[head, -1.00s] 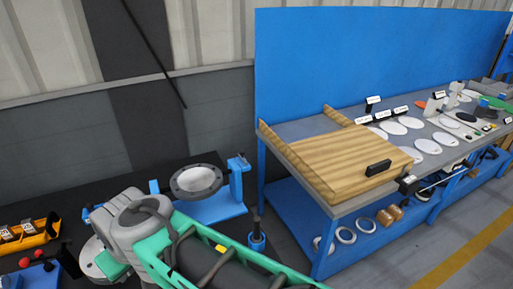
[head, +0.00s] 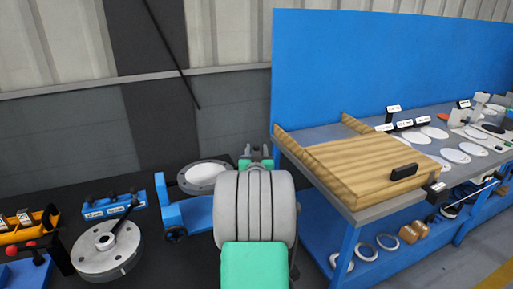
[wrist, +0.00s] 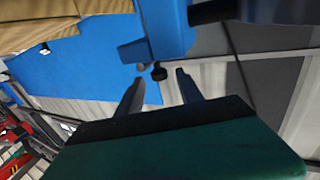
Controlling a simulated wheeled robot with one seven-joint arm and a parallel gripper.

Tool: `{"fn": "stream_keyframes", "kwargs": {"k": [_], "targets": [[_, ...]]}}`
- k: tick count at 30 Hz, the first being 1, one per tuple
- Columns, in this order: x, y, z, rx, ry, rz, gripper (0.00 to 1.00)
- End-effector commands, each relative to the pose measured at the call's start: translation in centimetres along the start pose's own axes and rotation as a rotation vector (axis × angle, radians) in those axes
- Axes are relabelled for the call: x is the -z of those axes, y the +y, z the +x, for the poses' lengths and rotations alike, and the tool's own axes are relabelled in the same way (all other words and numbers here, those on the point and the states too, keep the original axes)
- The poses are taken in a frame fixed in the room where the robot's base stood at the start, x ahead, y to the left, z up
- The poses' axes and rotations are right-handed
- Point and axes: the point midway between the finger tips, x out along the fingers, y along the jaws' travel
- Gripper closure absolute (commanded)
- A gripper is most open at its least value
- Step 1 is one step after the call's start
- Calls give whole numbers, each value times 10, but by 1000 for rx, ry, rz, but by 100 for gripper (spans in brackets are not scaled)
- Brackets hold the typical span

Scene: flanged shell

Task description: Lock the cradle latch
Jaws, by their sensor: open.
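The blue cradle (head: 190,214) stands on the dark bench in the head view. It holds a grey flanged ring with a white centre (head: 205,176). My arm hides the cradle's right side, where the post and latch would be. In the wrist view a blue post (wrist: 165,28) comes down from the top, with a small black knob (wrist: 159,72) near its end. My gripper (wrist: 160,78) is open and empty, with its two fingers apart and pointing toward the knob. The knob appears between the fingertips; I cannot tell whether it lies between them in depth.
A grey disc with a lever (head: 106,250) and a blue rack (head: 112,206) sit left of the cradle. An orange tray (head: 30,230) is at the far left. A workbench with a wooden board (head: 365,160) stands close on the right, before a blue panel (head: 390,70).

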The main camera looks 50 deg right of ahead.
Motion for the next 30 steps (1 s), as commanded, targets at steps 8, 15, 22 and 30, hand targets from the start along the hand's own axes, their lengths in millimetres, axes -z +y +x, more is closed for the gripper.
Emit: {"fn": "stream_keyframes", "kwargs": {"k": [8,15,22,30], "targets": [[0,0,26,1,-1,0,56],[0,-1,26,1,-1,0,61],[0,-1,25,1,-2,0,80],[0,-1,25,1,-2,0,100]]}}
